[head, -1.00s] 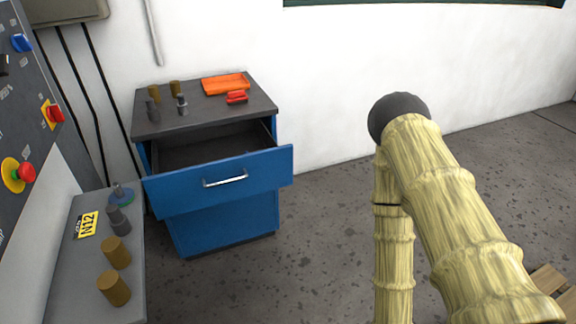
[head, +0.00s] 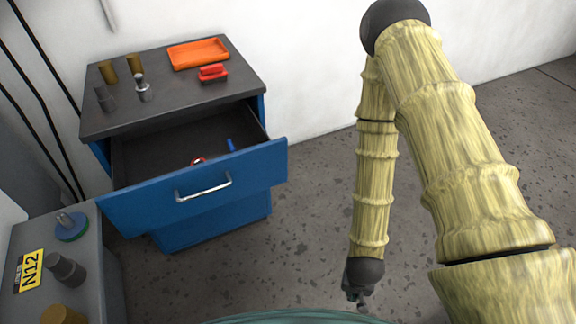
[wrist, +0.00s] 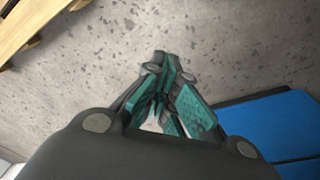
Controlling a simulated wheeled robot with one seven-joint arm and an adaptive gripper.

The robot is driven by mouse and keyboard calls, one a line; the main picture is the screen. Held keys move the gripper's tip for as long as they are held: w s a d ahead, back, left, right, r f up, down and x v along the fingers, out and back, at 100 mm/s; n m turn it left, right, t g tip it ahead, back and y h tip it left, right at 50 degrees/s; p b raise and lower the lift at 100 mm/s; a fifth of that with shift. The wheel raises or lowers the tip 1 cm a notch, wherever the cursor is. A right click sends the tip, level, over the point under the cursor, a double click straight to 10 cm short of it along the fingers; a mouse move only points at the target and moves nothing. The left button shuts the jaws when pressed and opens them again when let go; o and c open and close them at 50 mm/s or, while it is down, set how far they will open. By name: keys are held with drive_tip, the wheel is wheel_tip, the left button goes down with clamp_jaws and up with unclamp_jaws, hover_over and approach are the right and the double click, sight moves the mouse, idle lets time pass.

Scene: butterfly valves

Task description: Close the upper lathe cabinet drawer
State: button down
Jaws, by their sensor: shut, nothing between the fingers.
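The blue lathe cabinet stands against the white wall with a dark grey top (head: 170,90). Its upper drawer (head: 200,190) is pulled out, with a silver handle (head: 204,190) on its front. Inside it lie a small red item (head: 198,161) and a blue item (head: 231,145). The front below the upper drawer (head: 215,228) sits back, under it. My gripper (head: 358,298) hangs low over the floor, right of the drawer and apart from it. In the wrist view my gripper (wrist: 165,62) is shut and empty, with the blue cabinet at lower right.
On the cabinet top are an orange tray (head: 198,53), a red item (head: 213,72) and several small cylinders. A grey surface (head: 92,275) at lower left holds more parts and an N12 plate (head: 30,270). The floor right of the cabinet is clear.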

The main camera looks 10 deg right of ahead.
drive_tip(key=w+a+r+m+t+b, duration=0.1)
drive_tip(key=w+r+m+b, duration=0.1)
drive_tip(key=w+r+m, duration=0.45)
drive_tip(key=w+a+r+m+b, duration=0.2)
drive_tip(key=w+r+m, duration=0.2)
drive_tip(key=w+m, duration=0.5)
drive_tip(key=w+a+r+m+t+y+b, duration=0.1)
drive_tip(key=w+a+r+m, duration=0.25)
drive_tip(key=r, duration=0.25)
drive_tip(key=w+a+r+m+t+y+b, duration=0.1)
drive_tip(key=w+a+r+m+b, duration=0.15)
drive_tip(key=r+m, duration=0.25)
drive_tip(key=w+a+r+m, duration=0.3)
drive_tip(key=w+r+m, duration=0.1)
drive_tip(key=r, duration=0.2)
drive_tip(key=w+a+f+b, duration=0.2)
drive_tip(key=w+f, duration=0.5)
drive_tip(key=f, duration=0.2)
drive_tip(key=shift+w, duration=0.2)
